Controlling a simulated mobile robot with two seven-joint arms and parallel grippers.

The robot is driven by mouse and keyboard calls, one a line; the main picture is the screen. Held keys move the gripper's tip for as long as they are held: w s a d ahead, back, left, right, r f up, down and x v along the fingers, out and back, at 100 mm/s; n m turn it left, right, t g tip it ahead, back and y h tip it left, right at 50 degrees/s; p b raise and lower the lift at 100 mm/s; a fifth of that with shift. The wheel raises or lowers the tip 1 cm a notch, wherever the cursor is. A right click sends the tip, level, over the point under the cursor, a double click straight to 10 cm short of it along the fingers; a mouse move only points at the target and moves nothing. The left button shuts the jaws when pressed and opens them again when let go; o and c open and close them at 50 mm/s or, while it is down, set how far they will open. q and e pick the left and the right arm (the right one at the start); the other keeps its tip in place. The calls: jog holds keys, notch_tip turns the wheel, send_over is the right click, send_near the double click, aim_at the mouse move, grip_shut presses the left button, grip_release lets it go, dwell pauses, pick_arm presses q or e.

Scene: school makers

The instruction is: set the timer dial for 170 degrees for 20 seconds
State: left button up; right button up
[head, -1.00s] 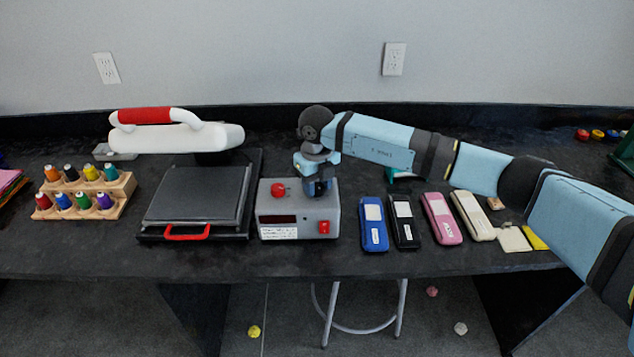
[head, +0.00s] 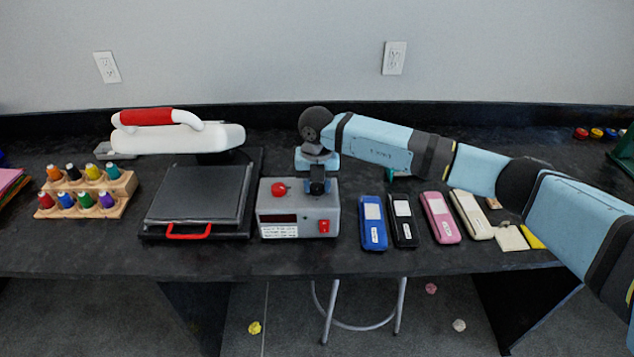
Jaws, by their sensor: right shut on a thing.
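The grey control box (head: 275,215) of the heat press stands on the black table in the head view. A red knob (head: 279,189) sits on its top at the left. A dark display and a red switch (head: 324,226) are on its front. My right gripper (head: 318,190) points down onto the top of the box at the right. It is shut on a dial there, which the fingers and wrist hide. The dial's markings cannot be seen. My left gripper is not in view.
The heat press (head: 195,198), with a red front handle and a white upper arm, is left of the box. A wooden rack of thread spools (head: 84,203) is farther left. Blue, black, pink and cream cases (head: 374,224) lie close on the right, under my right arm.

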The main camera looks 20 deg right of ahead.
aim_at(317, 186)
dwell(0.3)
jog(key=o, duration=0.9)
notch_tip(317, 186, up, 14)
jog(key=shift+f, duration=0.1)
